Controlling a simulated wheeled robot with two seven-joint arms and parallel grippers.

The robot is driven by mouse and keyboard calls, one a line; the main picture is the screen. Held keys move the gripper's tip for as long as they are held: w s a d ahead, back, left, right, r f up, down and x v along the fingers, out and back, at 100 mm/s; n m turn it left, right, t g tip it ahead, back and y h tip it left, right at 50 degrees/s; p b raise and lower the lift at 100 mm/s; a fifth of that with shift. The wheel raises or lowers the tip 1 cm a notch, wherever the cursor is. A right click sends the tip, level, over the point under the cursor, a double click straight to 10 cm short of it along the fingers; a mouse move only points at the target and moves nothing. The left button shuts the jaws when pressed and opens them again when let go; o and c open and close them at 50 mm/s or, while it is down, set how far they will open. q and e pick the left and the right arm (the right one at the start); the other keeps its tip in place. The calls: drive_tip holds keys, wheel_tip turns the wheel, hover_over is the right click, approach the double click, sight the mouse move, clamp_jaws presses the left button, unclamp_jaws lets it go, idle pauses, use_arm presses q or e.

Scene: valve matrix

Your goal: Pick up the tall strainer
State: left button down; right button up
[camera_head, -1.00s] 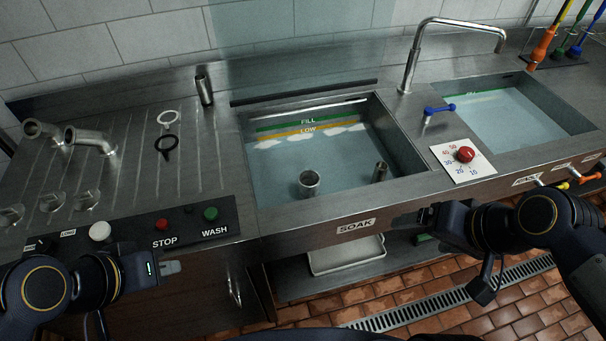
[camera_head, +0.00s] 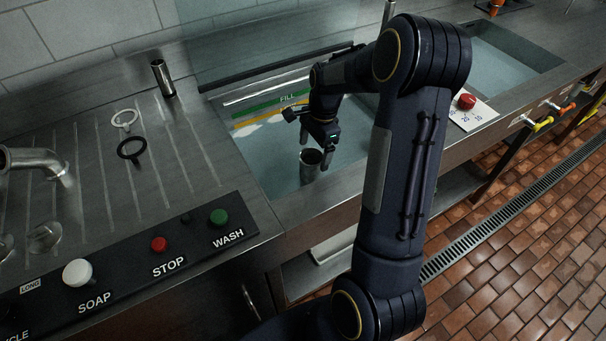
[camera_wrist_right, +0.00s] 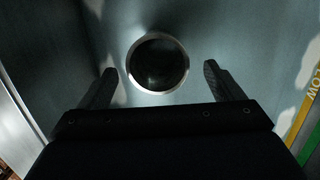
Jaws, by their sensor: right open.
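An upright, open-topped metal cylinder (camera_head: 309,171) stands in the water of the soak sink (camera_head: 290,215); it may be the tall strainer. My right gripper (camera_head: 316,150) is open over it, pointing down. In the right wrist view, the cylinder's round rim (camera_wrist_right: 158,63) shows between the two open fingers (camera_wrist_right: 160,75), with a gap on each side. I cannot tell how far down the fingertips reach beside it. Another slim metal cylinder (camera_head: 163,79) stands at the back of the drainboard. My left gripper is out of view.
My right arm hides the right part of the soak sink. A white ring (camera_head: 124,118) and a black ring (camera_head: 131,149) lie on the drainboard. A button panel (camera_head: 130,265) runs along its front. A second sink (camera_head: 505,65) lies at right.

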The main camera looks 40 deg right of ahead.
sight(311, 173)
drive_tip(key=f, duration=0.3)
drive_tip(key=a+f, duration=0.1)
drive_tip(key=f, duration=0.1)
drive_tip(key=shift+a+f, duration=0.1)
drive_tip(key=shift+f, duration=0.3)
drive_tip(key=shift+r, duration=0.1)
drive_tip(key=c, duration=1.3)
